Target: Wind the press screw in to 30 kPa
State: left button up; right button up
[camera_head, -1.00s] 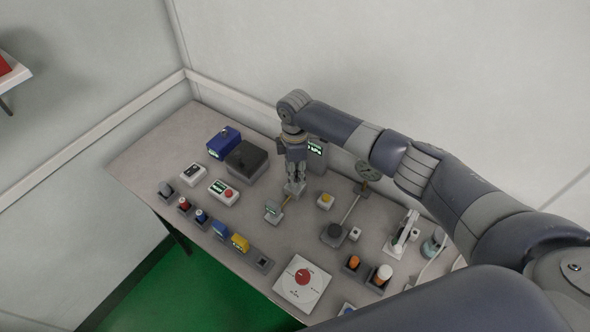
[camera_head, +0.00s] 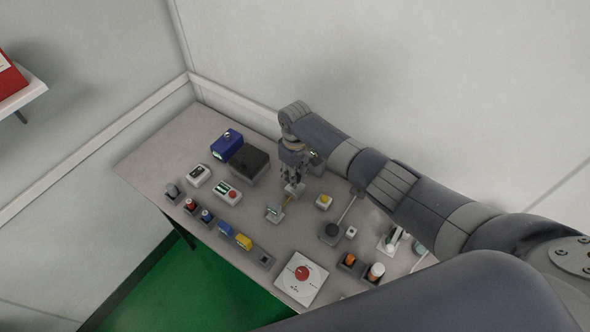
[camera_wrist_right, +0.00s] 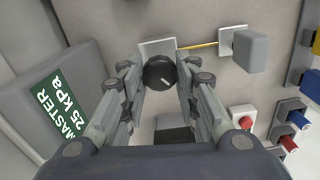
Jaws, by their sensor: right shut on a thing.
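The press screw shows as a black round knob (camera_wrist_right: 160,72) with a white mark, on a pale plate (camera_wrist_right: 150,48) in the right wrist view. My right gripper (camera_wrist_right: 159,70) is shut on the knob, one finger on each side. In the head view my right gripper (camera_head: 293,186) comes down on it and hides most of it. A thin yellow rod (camera_wrist_right: 197,45) runs from the plate to a grey block (camera_wrist_right: 250,52). The master gauge (camera_wrist_right: 58,98) is a grey box reading "MASTER 25 kPa". In the head view it is mostly hidden behind my gripper. My left gripper is not in view.
A black box (camera_head: 249,164) and a blue box (camera_head: 227,145) stand left of my gripper. Several small switches line the front edge.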

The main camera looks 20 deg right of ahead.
jog(key=m+p, duration=0.2)
jog(key=m, duration=0.3)
jog(key=shift+r+m, duration=0.1)
jog(key=shift+m, duration=0.2)
jog(key=m+p, duration=0.2)
jog(key=m, duration=0.4)
jog(key=m+p, duration=0.1)
jog(key=m, duration=0.5)
jog(key=shift+w+m, duration=0.1)
jog(key=shift+m, duration=0.2)
jog(key=m, duration=0.3)
jog(key=shift+m, duration=1.9)
jog(key=shift+w, duration=0.1)
